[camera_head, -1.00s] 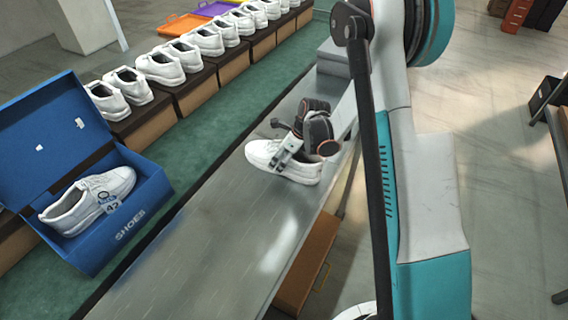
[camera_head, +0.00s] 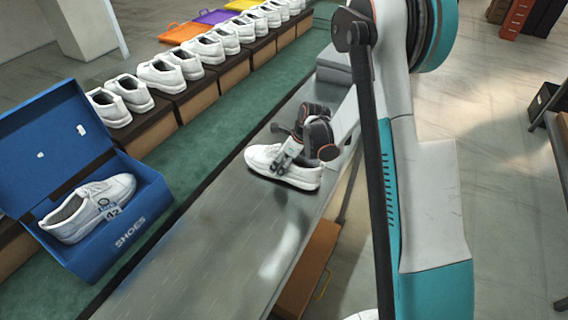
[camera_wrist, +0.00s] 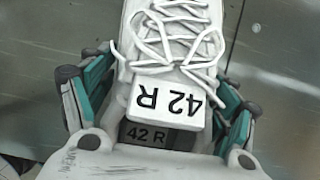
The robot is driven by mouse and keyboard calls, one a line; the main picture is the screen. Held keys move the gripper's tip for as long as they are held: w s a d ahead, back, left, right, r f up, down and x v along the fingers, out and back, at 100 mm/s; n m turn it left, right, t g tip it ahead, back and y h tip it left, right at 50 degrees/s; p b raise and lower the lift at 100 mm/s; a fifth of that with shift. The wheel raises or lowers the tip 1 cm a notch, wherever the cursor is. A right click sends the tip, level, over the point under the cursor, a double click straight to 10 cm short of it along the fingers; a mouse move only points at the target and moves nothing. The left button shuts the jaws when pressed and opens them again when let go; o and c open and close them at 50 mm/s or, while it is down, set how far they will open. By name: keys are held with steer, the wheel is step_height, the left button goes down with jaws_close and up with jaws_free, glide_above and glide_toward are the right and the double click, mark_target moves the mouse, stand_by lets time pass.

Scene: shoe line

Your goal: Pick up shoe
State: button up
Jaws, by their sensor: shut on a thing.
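A white shoe (camera_head: 283,166) is at the grey metal bench top (camera_head: 200,245), under my gripper (camera_head: 290,158). In the wrist view the shoe (camera_wrist: 178,45) shows white laces and a tag (camera_wrist: 167,104) reading "42 R". My gripper (camera_wrist: 158,110) has one finger on each side of the shoe and is shut on it. I cannot tell for certain whether the sole still touches the bench. Another white shoe (camera_head: 88,208) with a "42" tag lies in an open blue shoe box (camera_head: 130,240) at the left.
Several white shoes (camera_head: 160,73) stand in a row on brown boxes (camera_head: 195,98) behind a green strip (camera_head: 185,150). Orange and purple trays (camera_head: 212,16) lie at the far back. The front part of the bench is clear. A brown case (camera_head: 308,268) is below the bench edge.

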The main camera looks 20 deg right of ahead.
step_height(320, 180, up, 19)
steer(key=p, duration=0.5)
steer(key=s+f+n+g+h, duration=0.1)
steer(key=s+n, duration=0.3)
steer(key=n, duration=0.5)
steer(key=s+f+n+g+h+b, duration=0.1)
steer(key=s+f+n+g, duration=0.3)
steer(key=n, duration=0.5)
steer(key=s+f+n+g+h, duration=0.1)
steer(key=s+f+n+g, duration=0.1)
steer(key=s+n, duration=0.3)
steer(key=f+n, duration=0.1)
steer(key=n, duration=0.3)
steer(key=shift+g, duration=0.4)
steer(key=shift+w+a, duration=0.15)
